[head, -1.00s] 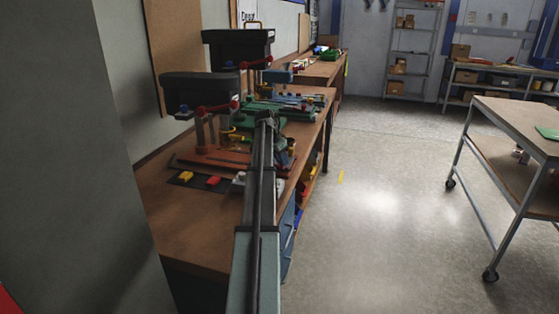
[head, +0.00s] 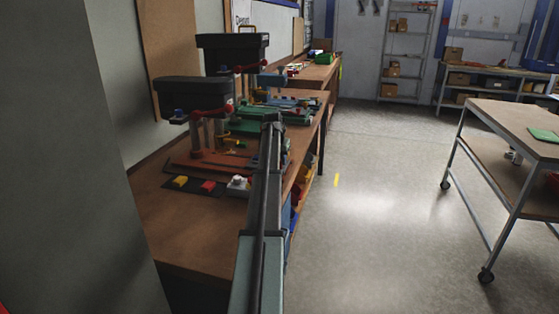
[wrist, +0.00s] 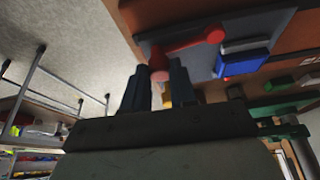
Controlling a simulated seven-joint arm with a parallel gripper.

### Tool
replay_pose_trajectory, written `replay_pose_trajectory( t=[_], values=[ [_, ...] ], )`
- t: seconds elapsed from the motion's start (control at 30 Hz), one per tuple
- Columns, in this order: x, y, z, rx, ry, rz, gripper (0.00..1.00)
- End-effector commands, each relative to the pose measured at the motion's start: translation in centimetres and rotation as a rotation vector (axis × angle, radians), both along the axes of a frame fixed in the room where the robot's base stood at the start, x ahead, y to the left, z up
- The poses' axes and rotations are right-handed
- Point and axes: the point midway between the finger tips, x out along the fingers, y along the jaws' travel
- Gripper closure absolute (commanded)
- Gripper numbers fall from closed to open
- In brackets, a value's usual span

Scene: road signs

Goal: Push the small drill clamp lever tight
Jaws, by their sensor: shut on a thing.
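The small drill (head: 195,92) stands on the bench, with a dark head and red parts at its column. In the wrist view a red lever (wrist: 190,45) with a round knob lies over a grey plate. Its near end, with a pinkish round piece, is at my fingertips. My gripper (wrist: 160,80) has its fingers a little apart, shut on this red lever's near end. A small yellow piece (wrist: 166,98) shows between the fingers; I cannot tell what it belongs to. In the head view my arm hides the gripper.
A larger drill (head: 233,50) stands behind the small one. A blue block (wrist: 244,62) lies near the lever. A dark mat (head: 192,186) with yellow and red pieces lies on the near bench (head: 180,235). A trolley (head: 490,165) stands right; the floor between is clear.

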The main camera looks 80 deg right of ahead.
Motion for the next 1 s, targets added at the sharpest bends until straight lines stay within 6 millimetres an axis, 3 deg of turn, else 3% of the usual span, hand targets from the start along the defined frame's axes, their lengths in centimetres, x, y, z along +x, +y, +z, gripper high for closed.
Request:
replay_pose_trajectory(
  t=[0.3, 0.33, 0.6, 1.0],
  values=[
    [0.0, -0.1, 0.0, -0.001, 0.0, 0.003, 1.0],
    [0.0, -0.1, 0.0, -0.001, 0.0, 0.003, 0.73],
    [0.0, -0.1, 0.0, -0.001, 0.001, 0.002, 0.48],
    [0.0, 0.4, 1.1, -0.002, 0.0, 0.002, 0.48]
  ],
)
